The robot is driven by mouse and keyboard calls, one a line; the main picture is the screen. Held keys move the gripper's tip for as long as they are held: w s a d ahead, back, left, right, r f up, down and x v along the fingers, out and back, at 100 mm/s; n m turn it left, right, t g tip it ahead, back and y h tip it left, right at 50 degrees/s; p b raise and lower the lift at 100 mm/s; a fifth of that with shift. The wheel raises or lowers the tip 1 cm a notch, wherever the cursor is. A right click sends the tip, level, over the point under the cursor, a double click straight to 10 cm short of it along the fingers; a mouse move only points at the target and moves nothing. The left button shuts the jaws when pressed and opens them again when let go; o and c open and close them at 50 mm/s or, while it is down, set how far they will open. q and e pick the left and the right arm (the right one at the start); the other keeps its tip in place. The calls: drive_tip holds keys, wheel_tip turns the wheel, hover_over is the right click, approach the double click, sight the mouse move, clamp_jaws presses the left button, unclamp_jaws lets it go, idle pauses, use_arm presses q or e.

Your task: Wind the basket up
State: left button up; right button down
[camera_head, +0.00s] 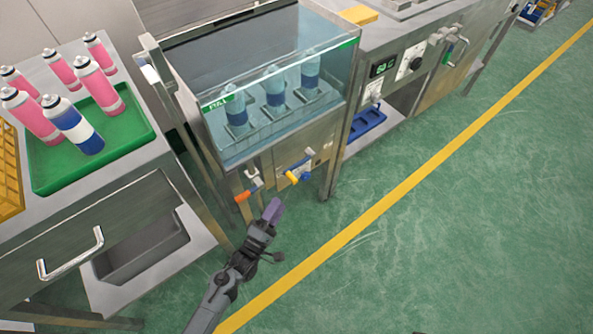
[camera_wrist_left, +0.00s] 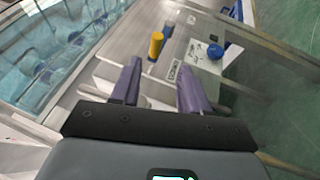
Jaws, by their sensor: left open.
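A glass-walled water bath (camera_head: 225,150) stands at the middle left in the head view. Several blue cans (camera_head: 274,92) stand in its water on small holders; the basket frame is hard to make out. On its front are an orange grip (camera_head: 243,197) on a metal crank, and a yellow handle (camera_head: 291,176) beside a blue knob (camera_head: 306,175). My left gripper (camera_head: 273,212) is open, below and in front of the bath, apart from these handles. My right gripper is out of view.
A table at left carries a green tray (camera_head: 135,143) of pink cans and one blue-white can (camera_head: 75,127), plus a yellow crate (camera_head: 10,180). A machine with a display (camera_head: 384,65) stands to the right. The green floor (camera_head: 450,200) in front is clear.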

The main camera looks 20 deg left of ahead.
sight(292, 176)
use_arm(q)
drive_tip(key=b+x, duration=0.1)
drive_tip(key=x, duration=0.2)
drive_tip(key=b+x, duration=0.2)
drive_tip(key=x, duration=0.2)
drive_tip(key=b+x, duration=0.1)
drive_tip(key=x, duration=0.2)
drive_tip(key=shift+w+a+r+b, duration=0.15)
drive_tip(key=shift+w+r+b, duration=0.05)
drive_tip(key=shift+r+b, duration=0.1)
drive_tip(key=shift+w+r, duration=0.1)
drive_tip(key=shift+w, duration=0.1)
drive_tip(key=shift+c, duration=0.3)
clamp_jaws()
